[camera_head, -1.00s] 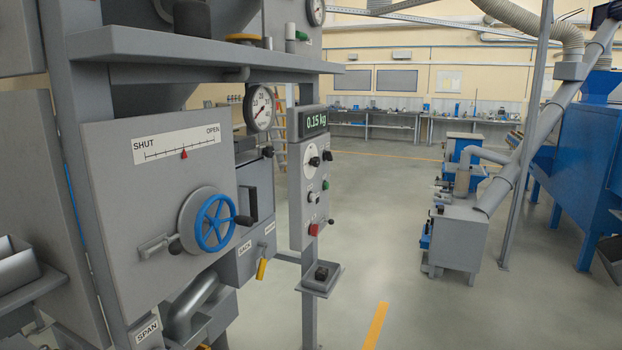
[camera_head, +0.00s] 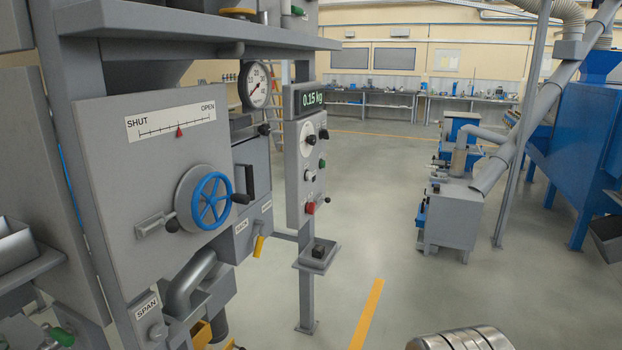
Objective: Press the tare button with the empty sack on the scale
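The scale's display (camera_head: 312,98) reads 0.15 kg at the top of a grey control panel (camera_head: 293,180) right of the middle. The panel carries a white dial with black knobs (camera_head: 308,139), a green button (camera_head: 322,163), a white-ringed control (camera_head: 309,175) and a red button (camera_head: 310,207). No tare label is readable, so I cannot tell which one is the tare button. No sack can be made out. My gripper is not in view.
A grey cabinet with a SHUT-OPEN scale (camera_head: 171,122) and blue handwheel (camera_head: 211,200) stands left. A small tray (camera_head: 317,257) juts out below the panel. A ribbed metal cylinder (camera_head: 462,340) shows at the bottom edge. Open floor lies right of the panel.

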